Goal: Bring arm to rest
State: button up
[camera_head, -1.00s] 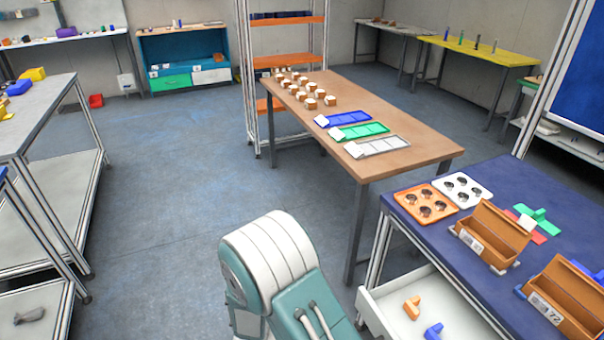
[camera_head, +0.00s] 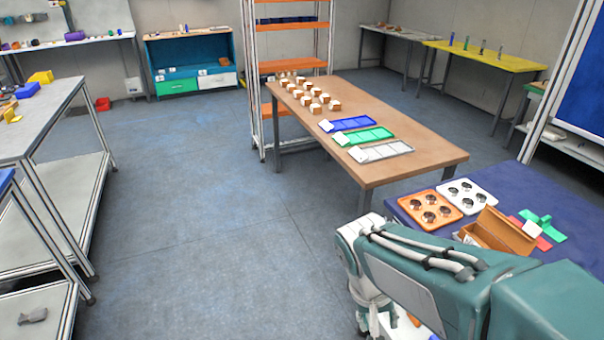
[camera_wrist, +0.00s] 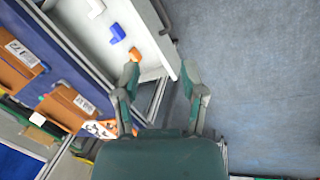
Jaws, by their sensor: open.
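My gripper (camera_wrist: 160,82) shows in the wrist view with its two fingers spread apart and nothing between them. It points down over the edge of an open white drawer (camera_wrist: 150,30) and the grey floor. In the head view my arm reaches across the lower right, in front of the blue table (camera_head: 520,185). It hides most of the drawer and part of the table top. My fingers cannot be made out clearly there.
A blue block (camera_wrist: 117,33) and an orange block (camera_wrist: 134,54) lie in the drawer. A wooden table (camera_head: 430,155) stands behind. Floor at left (camera_head: 200,230) is clear.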

jog(key=s+d+r+t+y, duration=0.1)
jog(key=s+r+t, duration=0.1)
jog(key=r+t, duration=0.1)
jog(key=s+d+r+n+t+y, duration=0.1)
jog(key=s+r+t, duration=0.1)
jog(key=r, duration=0.4)
jog(key=shift+s+t+y, duration=0.25)
jog(key=shift+t+y, duration=0.15)
jog(key=shift+t, duration=0.1)
jog(key=shift+d, duration=0.15)
dwell(0.5)
